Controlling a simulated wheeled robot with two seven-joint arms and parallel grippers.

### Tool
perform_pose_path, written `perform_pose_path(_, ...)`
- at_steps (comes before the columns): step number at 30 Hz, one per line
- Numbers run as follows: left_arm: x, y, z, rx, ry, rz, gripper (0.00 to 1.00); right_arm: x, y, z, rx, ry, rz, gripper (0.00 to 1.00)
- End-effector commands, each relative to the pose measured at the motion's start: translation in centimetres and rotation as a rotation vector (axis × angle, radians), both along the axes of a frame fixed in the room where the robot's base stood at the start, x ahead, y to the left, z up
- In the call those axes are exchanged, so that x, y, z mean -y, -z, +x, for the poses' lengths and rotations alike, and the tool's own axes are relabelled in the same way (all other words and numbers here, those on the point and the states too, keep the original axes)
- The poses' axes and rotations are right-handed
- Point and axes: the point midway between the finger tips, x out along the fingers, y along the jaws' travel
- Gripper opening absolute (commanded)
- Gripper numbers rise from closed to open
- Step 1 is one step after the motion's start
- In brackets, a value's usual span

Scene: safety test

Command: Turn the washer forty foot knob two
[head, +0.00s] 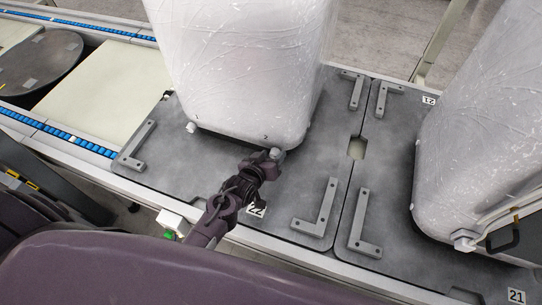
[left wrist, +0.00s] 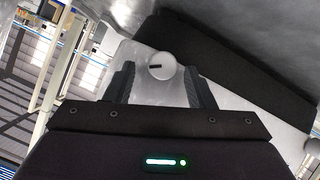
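The washer (head: 235,65), a white wrapped block, stands on a grey plate. Knob two (head: 277,153) is a small pale foot knob at its near right corner, below a printed "2". My left gripper (head: 268,162) reaches up to this knob from the front. In the left wrist view, the round white knob (left wrist: 160,66) with a dark slot mark shows between the two dark fingers. The fingers of the left gripper (left wrist: 160,80) are apart, with gaps on both sides of the knob. My right gripper is not in view.
Knob one (head: 191,127) is at the washer's near left corner. Grey L-shaped brackets (head: 325,208) are fixed on the plate (head: 290,200). A second wrapped block (head: 480,130) stands at the right. A conveyor with blue rollers (head: 60,132) runs at the left.

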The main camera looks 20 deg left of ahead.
Motion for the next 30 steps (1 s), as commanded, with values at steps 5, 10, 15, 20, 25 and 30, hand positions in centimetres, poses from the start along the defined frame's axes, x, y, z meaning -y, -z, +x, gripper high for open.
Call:
perform_pose_path(5, 0.0, 0.2, -0.2, -0.005, 0.001, 0.000, 0.49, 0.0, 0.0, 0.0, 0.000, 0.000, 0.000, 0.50)
perform_pose_path(10, -0.2, -0.3, -1.5, -0.007, 0.001, 0.001, 0.49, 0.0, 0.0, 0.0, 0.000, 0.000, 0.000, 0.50)
perform_pose_path(15, -0.6, -1.6, -4.1, -0.007, 0.001, 0.001, 0.49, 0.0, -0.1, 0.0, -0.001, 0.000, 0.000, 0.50)
perform_pose_path(20, -0.9, -2.7, -6.1, -0.004, 0.001, 0.001, 0.49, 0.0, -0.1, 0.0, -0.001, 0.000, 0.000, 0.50)
perform_pose_path(25, -1.1, -3.2, -7.0, -0.003, 0.000, 0.000, 0.49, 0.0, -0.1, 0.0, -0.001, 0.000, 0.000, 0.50)
perform_pose_path(30, -1.1, -3.3, -7.0, -0.003, 0.000, 0.000, 0.49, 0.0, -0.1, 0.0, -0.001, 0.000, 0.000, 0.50)
